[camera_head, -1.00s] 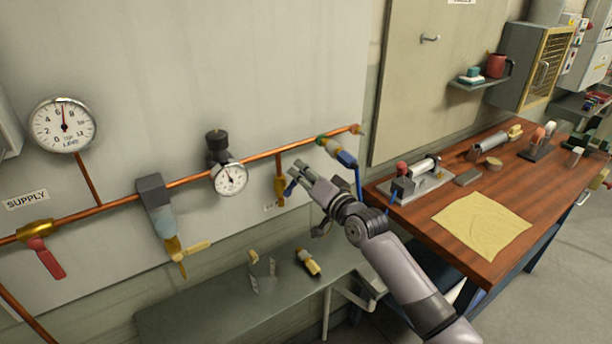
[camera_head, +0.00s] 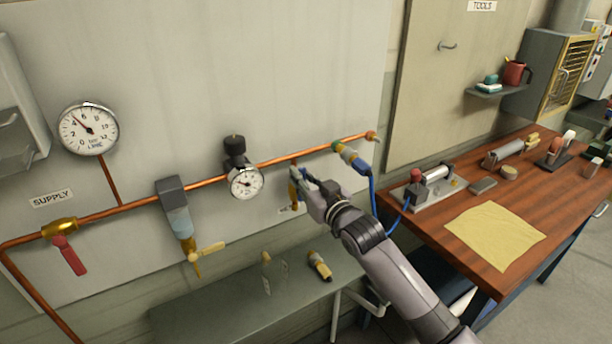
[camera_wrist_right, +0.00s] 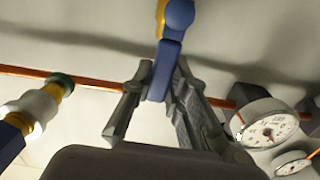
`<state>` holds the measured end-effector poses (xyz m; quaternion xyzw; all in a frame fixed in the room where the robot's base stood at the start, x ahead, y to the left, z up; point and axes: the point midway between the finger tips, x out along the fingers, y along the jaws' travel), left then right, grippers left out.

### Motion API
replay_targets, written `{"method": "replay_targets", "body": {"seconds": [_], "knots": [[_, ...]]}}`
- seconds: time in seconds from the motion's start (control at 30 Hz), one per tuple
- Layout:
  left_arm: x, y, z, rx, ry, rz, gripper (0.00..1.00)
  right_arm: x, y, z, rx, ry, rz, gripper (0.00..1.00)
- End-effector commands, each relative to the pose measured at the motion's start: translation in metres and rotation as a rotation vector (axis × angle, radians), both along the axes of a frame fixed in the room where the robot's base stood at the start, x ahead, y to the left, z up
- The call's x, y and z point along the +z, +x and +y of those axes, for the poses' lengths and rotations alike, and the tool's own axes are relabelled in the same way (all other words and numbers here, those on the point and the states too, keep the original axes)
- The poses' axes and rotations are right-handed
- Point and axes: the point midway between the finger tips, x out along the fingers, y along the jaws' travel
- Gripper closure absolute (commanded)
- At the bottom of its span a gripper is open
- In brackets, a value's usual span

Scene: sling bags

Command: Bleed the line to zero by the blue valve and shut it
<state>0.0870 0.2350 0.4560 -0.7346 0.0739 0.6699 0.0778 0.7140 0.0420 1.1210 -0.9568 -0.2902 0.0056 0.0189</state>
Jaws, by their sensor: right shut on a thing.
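The blue valve (camera_head: 293,189) is a brass drop fitting under the copper pipe, with a blue lever. My right gripper (camera_head: 304,180) is at it and mostly hides the lever in the head view. In the right wrist view the blue lever (camera_wrist_right: 164,62) runs down between the fingers of my right gripper (camera_wrist_right: 161,84), which are shut on it. The line gauge (camera_head: 89,128) at the left has its needle pointing up and left, near 4. My left gripper is not in view.
A red supply lever (camera_head: 69,256) hangs at the left below the pipe. A small regulator gauge (camera_head: 246,182) sits left of my gripper. A connector with a blue hose (camera_head: 351,156) is close on the right. A grey bench (camera_head: 225,307) lies below, a wooden worktable (camera_head: 520,225) right.

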Motion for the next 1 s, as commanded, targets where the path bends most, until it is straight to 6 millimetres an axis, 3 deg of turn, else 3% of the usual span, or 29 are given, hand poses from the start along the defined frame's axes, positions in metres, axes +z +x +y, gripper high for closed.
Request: {"method": "replay_targets", "body": {"seconds": [0.67,0.7,1.0], "knots": [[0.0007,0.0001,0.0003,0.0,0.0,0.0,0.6,-0.0029,-0.0021,0.0028,-0.001,-0.054,-0.03,1.0],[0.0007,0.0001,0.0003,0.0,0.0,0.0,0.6,-0.0029,-0.0021,0.0028,-0.001,-0.054,-0.03,0.82],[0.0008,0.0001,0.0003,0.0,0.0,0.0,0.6,-0.0012,-0.002,0.0028,0.0,-0.049,-0.03,0.63]]}}
